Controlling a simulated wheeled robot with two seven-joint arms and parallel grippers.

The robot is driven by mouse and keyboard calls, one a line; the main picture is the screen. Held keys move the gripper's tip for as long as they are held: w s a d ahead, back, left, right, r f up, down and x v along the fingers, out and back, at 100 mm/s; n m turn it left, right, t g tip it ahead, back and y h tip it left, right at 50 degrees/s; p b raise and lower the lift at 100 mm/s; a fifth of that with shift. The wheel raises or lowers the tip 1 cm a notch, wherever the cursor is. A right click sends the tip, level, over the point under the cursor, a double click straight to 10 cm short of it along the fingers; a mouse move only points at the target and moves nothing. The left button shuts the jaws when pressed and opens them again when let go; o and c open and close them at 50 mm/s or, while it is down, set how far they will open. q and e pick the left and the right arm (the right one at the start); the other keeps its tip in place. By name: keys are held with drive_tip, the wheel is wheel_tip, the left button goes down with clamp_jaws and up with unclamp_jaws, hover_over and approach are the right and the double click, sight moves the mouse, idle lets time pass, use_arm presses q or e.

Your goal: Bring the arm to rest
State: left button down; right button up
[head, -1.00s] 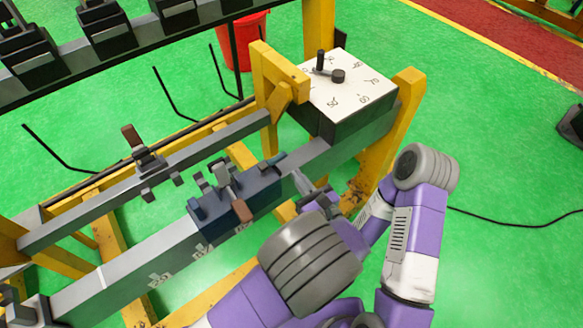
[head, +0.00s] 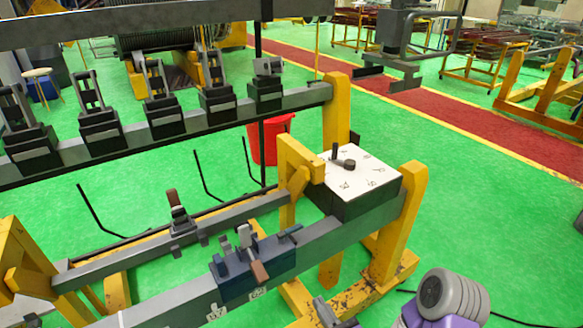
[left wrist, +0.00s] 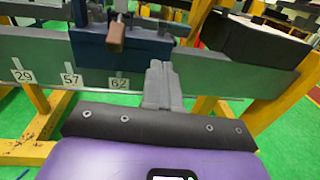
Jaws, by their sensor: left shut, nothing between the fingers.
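My left gripper (head: 328,312) shows only in part at the bottom edge of the head view, in front of the grey beam. In the left wrist view the same gripper (left wrist: 160,82) has its two grey fingers together with nothing between them. It is in front of the beam, apart from the blue clamp block (left wrist: 125,40), which also shows in the head view (head: 238,272). Most of my left arm is below the head view. A purple and grey link of mine shows at the bottom right. My right gripper is not in view.
A yellow frame (head: 408,225) carries the grey beam (head: 335,228) and a dial box (head: 358,170) with a white marked top. A red bucket (head: 270,140) stands behind. A rack of clamps (head: 160,112) runs across the back left. Green floor is free at right.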

use_arm(q)
drive_tip(key=s+a+f+n+g+y, duration=0.1)
drive_tip(key=a+f+n+g, duration=0.2)
drive_tip(key=a+f+g, duration=0.3)
drive_tip(key=s+a+f+n+g, duration=0.2)
drive_tip(key=a+f+n+g, duration=0.15)
drive_tip(key=a+f, duration=0.4)
drive_tip(key=s+f+n+g+h+p, duration=0.2)
drive_tip(key=s+f+n+g+h, duration=1)
drive_tip(key=n, duration=0.4)
drive_tip(key=w+a+n+t, duration=0.1)
drive_tip(key=n+t, duration=0.1)
drive_tip(key=n, duration=0.1)
drive_tip(key=a+f+n+t, duration=0.1)
drive_tip(key=n, duration=0.3)
drive_tip(key=w+a+f+n+t+h, duration=0.1)
drive_tip(key=n+t, duration=0.1)
drive_tip(key=n, duration=0.2)
drive_tip(key=shift+w+a+f+t, duration=0.15)
drive_tip(key=shift+w+f+t, duration=0.05)
drive_tip(key=shift+w+t, duration=0.15)
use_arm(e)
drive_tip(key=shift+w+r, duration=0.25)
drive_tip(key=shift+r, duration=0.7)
